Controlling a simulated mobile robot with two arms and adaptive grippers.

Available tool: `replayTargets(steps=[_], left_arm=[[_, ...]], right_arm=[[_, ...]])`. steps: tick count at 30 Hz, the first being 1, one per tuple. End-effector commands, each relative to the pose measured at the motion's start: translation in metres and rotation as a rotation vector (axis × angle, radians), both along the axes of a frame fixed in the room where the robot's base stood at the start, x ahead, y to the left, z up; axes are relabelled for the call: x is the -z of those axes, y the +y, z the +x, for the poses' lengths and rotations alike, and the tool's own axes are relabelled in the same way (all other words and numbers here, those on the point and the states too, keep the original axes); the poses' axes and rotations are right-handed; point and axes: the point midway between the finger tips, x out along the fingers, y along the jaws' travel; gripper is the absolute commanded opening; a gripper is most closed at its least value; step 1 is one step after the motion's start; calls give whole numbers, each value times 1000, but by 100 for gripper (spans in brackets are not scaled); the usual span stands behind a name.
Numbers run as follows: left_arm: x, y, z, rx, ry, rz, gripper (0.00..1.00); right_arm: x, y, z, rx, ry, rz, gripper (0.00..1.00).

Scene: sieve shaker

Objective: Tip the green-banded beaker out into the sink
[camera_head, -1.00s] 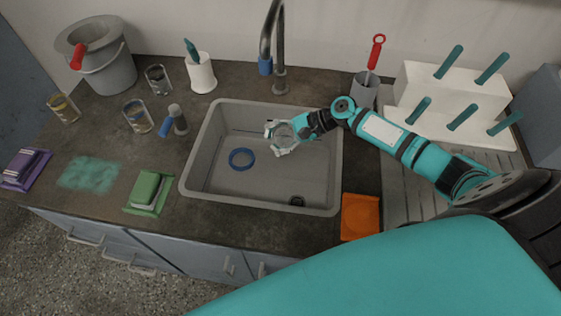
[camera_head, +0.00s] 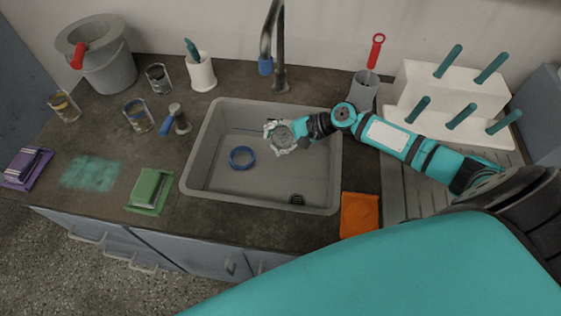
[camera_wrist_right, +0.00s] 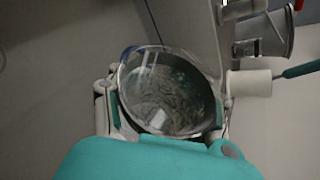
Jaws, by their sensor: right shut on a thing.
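My right gripper (camera_head: 290,133) is shut on a clear glass beaker (camera_head: 279,135) and holds it over the sink (camera_head: 228,185). The beaker also shows in the right wrist view (camera_wrist_right: 167,92), between the fingers, with dark grey and teal patches seen through the glass. In the head view it is tilted, with a round end turned towards the camera. I cannot make out the green band clearly, nor whether anything is pouring. A blue ring (camera_head: 242,149) lies on the sink floor, left of the beaker. My left gripper is not in view.
The tap (camera_head: 279,60) rises behind the sink. Beakers with yellow (camera_head: 64,107), blue (camera_head: 138,116) and dark (camera_head: 158,79) bands stand at left, near a grey bucket (camera_head: 108,72). A drying rack (camera_head: 447,95) is at right. An orange item (camera_head: 360,214) lies right of the sink.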

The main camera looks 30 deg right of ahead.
Motion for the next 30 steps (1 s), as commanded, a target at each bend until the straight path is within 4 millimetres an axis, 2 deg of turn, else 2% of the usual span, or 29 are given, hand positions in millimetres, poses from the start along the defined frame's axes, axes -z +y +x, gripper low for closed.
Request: replayTargets(steps=[30], left_arm=[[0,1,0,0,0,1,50]], right_arm=[[-7,-1,2,0,-115,-77,0]])
